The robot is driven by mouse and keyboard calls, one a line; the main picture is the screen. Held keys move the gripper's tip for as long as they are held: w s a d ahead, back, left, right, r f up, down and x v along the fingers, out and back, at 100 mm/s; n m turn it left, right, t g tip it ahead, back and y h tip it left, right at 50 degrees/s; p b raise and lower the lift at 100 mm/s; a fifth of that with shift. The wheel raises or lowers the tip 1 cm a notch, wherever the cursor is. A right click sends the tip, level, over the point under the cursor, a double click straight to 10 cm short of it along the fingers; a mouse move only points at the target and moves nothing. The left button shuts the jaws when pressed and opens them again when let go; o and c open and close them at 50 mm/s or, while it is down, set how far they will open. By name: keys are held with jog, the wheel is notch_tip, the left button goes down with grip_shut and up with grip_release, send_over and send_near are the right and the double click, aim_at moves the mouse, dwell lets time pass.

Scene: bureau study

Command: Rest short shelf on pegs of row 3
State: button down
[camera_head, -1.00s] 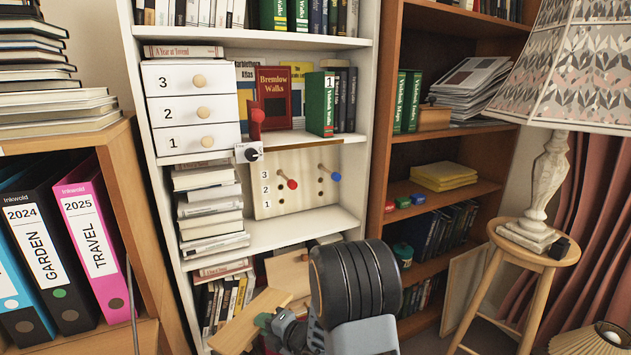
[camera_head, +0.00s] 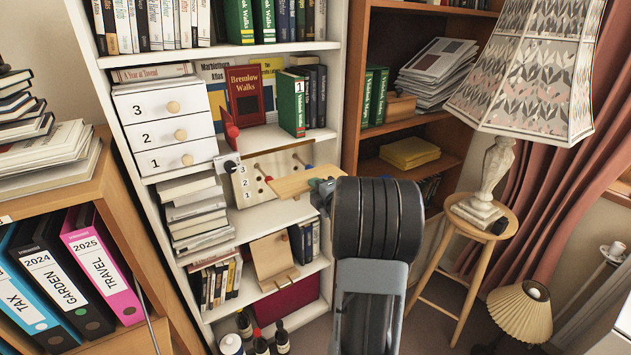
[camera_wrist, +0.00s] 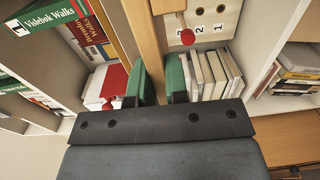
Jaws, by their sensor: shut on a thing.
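The short shelf (camera_head: 292,183) is a light wooden board, shut in my gripper (camera_head: 324,190) at its right end. It is held roughly level before the pegboard (camera_head: 238,196), hiding part of it. The pegboard has rows numbered 1 to 3. A red peg (camera_head: 268,179) shows just above the board's left part, and a blue peg (camera_head: 308,168) partly shows behind its right end. In the wrist view the shelf (camera_wrist: 148,35) lies between the green fingers (camera_wrist: 162,85), beside the red peg (camera_wrist: 187,37). I cannot tell whether shelf and pegs touch.
White drawers (camera_head: 165,130) and stacked books (camera_head: 197,212) stand left of the pegboard. A red bookend-like piece (camera_head: 229,128) and a green book (camera_head: 292,103) are above. A tan board (camera_head: 272,258) leans below. A lamp on a stool (camera_head: 487,208) stands right.

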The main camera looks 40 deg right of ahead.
jog(key=shift+w+d, duration=0.25)
jog(key=shift+w, duration=0.95)
jog(key=w+d+p, duration=0.2)
jog(key=w, duration=1.5)
jog(key=shift+w+d, duration=0.2)
jog(key=shift+f, duration=0.1)
jog(key=shift+s+f+b, duration=0.1)
jog(key=shift+f+b, duration=0.2)
jog(key=shift+b, duration=0.15)
jog(key=shift+f+b, duration=1.1)
jog(key=shift+f, duration=0.4)
jog(key=c, duration=1.3)
grip_release()
jog(key=shift+c, duration=0.2)
jog(key=shift+s, duration=0.2)
